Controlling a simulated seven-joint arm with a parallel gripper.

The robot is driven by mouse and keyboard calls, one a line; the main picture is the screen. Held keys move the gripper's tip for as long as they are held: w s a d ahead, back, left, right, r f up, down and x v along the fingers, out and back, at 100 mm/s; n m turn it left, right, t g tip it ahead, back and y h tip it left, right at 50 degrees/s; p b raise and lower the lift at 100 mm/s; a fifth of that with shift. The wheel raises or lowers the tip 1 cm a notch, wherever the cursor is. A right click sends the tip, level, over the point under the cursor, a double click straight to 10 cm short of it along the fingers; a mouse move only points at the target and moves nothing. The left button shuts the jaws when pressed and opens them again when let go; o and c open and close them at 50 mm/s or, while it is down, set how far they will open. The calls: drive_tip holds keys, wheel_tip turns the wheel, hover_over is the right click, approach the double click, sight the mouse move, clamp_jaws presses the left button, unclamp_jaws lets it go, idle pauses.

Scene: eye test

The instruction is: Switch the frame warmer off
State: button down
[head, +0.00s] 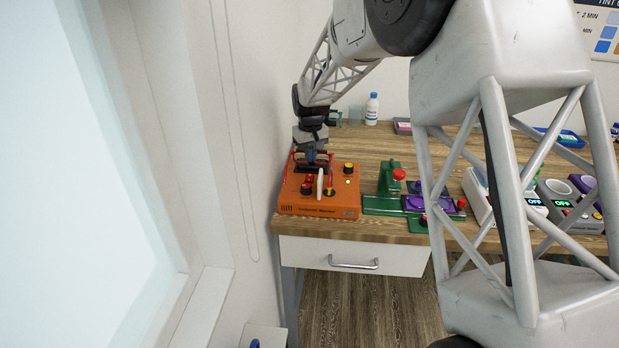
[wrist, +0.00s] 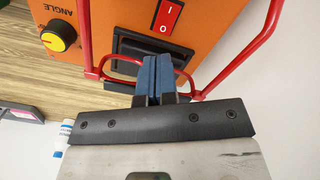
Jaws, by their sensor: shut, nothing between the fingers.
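The frame warmer (head: 290,197) is an orange box at the left end of the wooden desk in the head view. Its orange top (wrist: 110,12) fills the upper part of the wrist view. A red rocker switch (wrist: 168,16) marked I and O shows there; I cannot tell which side is pressed. My gripper (wrist: 157,62) is shut and empty, its blue fingertips over a dark recessed slot beside the rocker, close to a thin red wire loop (wrist: 124,60). I cannot tell if they touch. In the head view, my gripper (head: 311,166) is at the box's back part.
A yellow-capped knob marked ANGLE (wrist: 59,37) sits left of the slot. Tall red wire guards (wrist: 255,45) rise on both sides. A green device with a red knob (head: 399,174) stands right of the box. The wall is close on the left.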

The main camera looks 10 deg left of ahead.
sight(310, 174)
drive_tip(key=shift+r, duration=1.95)
drive_tip(key=shift+s+r, duration=0.1)
drive_tip(key=shift+s, duration=0.15)
drive_tip(key=shift+f, duration=3.3)
drive_tip(key=shift+f, duration=0.3)
drive_tip(key=shift+r, duration=0.1)
wheel_tip(310, 174, up, 7)
idle(1.0)
